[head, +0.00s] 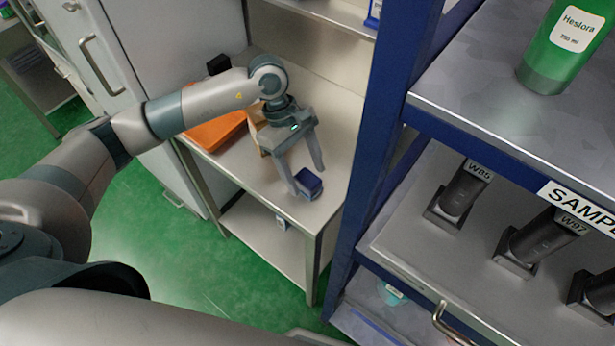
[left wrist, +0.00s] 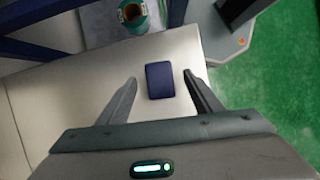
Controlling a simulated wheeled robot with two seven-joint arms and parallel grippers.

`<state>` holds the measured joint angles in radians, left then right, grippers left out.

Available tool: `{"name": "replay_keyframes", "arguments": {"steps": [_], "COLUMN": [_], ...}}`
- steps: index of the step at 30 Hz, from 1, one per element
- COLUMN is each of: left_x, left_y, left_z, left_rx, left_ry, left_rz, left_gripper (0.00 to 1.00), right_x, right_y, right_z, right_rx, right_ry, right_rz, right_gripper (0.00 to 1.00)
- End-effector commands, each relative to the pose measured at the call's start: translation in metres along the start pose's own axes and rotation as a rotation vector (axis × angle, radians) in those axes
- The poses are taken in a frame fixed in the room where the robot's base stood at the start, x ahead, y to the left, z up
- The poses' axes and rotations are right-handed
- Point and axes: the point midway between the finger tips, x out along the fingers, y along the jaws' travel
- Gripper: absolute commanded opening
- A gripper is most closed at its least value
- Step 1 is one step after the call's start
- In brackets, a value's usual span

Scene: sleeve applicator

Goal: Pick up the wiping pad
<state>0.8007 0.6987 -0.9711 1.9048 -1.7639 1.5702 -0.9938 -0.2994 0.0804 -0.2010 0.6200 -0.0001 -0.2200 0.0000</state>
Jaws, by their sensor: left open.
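The wiping pad looks like a small dark blue block (head: 308,183) near the front right corner of the grey bench top (head: 262,180). In the left wrist view the blue pad (left wrist: 160,80) lies between and slightly ahead of the two fingers, with a gap on each side. My left gripper (head: 307,180) is open above the bench, its fingers pointing down around the pad; it also shows in the left wrist view (left wrist: 162,84). Whether the fingertips are level with the pad is hard to tell. My right gripper is not in view.
An orange tray (head: 215,131) and a tan item (head: 262,128) lie behind my left gripper. A blue rack post (head: 375,130) stands close on the right. The rack holds dark cylinders (head: 463,190) and a green bottle (head: 563,45). The bench front is bare.

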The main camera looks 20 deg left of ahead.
Motion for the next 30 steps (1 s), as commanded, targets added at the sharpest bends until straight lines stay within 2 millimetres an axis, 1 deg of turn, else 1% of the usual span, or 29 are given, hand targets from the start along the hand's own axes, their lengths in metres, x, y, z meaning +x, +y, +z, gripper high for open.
{"name": "replay_keyframes", "arguments": {"steps": [1, 3, 7, 21, 22, 23, 24, 27, 30], "left_x": [0.003, 0.012, 0.021, 0.023, 0.023, 0.023, 0.023, 0.023, 0.023], "left_y": [-0.001, -0.001, 0.0, 0.0, 0.0, 0.0, 0.0, 0.0, 0.0], "left_z": [0.002, 0.001, 0.001, 0.0, 0.0, 0.0, 0.0, 0.0, 0.0], "left_rx": [-0.002, -0.001, 0.0, 0.0, 0.0, 0.0, 0.0, 0.0, 0.0], "left_ry": [-0.002, -0.002, 0.0, 0.0, 0.0, 0.0, 0.0, 0.0, 0.0], "left_rz": [-0.003, -0.003, -0.001, 0.0, 0.0, 0.0, 0.0, 0.0, 0.0], "left_gripper": [0.59, 0.59, 0.59, 0.59, 0.55, 0.47, 0.38, 0.15, 0.15], "right_x": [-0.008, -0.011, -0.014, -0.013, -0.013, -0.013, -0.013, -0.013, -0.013], "right_y": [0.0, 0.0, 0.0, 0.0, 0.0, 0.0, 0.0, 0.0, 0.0], "right_z": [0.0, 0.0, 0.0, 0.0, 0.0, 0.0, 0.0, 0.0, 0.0], "right_rx": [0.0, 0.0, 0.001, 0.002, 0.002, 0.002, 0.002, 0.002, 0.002], "right_ry": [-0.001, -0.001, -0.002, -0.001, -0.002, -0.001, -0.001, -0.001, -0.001], "right_rz": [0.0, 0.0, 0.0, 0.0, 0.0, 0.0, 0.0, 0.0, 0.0], "right_gripper": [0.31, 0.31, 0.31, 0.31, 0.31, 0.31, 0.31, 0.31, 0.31]}}
